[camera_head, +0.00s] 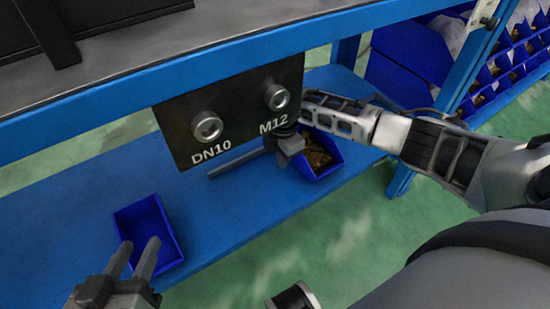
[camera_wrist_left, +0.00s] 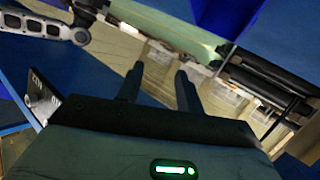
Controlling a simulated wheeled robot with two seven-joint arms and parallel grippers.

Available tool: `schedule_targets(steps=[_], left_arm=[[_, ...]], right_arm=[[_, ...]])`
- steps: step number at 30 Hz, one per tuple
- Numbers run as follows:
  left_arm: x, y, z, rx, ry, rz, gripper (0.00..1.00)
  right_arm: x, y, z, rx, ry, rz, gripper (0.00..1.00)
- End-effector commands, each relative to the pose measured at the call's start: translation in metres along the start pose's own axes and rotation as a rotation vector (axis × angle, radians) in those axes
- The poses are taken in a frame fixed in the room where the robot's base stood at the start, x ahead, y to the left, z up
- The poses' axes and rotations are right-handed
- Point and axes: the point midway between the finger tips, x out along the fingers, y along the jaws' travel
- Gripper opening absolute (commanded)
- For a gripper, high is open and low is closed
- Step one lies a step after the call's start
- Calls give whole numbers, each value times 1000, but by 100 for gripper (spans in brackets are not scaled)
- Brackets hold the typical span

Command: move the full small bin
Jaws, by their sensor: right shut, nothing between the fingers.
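The full small bin (camera_head: 331,167) is blue and holds brassy small parts (camera_head: 317,153). It stands on the blue lower shelf, partly hidden by my right arm and gripper. A second small blue bin (camera_head: 147,226) stands on the same shelf at the left and looks empty. My right gripper (camera_head: 214,172) is shut and empty, its fingers pointing left below the black plate, left of the full bin. My left gripper (camera_head: 137,258) is open and empty, its fingertips in front of the empty bin. Its two separate fingers also show in the left wrist view (camera_wrist_left: 158,80).
A black plate (camera_head: 230,118) with two round fittings marked DN10 and M12 hangs from the blue bench edge (camera_head: 140,92) above the shelf (camera_head: 230,205). A blue rack with several bins (camera_head: 505,75) stands at the right. The shelf between the two bins is bare.

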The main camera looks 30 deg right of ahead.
Motion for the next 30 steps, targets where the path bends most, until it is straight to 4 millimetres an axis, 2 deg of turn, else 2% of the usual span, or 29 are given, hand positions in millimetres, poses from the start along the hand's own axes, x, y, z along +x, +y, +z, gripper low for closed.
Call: schedule_targets(steps=[6, 17, 20, 24, 30], left_arm=[[2, 1, 0, -23, 13, 12, 36], [1, 2, -8, -24, 30, 16, 36], [0, 3, -11, -18, 30, 13, 36], [-1, 1, -15, 11, 18, -2, 36], [0, -2, 3, 18, -17, -14, 36]], right_arm=[[0, 0, 16, -3, 2, -1, 0], [-1, 0, 18, -2, 2, -1, 0], [-2, 0, 26, 2, 1, -2, 0], [-3, -1, 60, 8, -1, -5, 0], [1, 0, 118, 6, -1, -2, 0]])
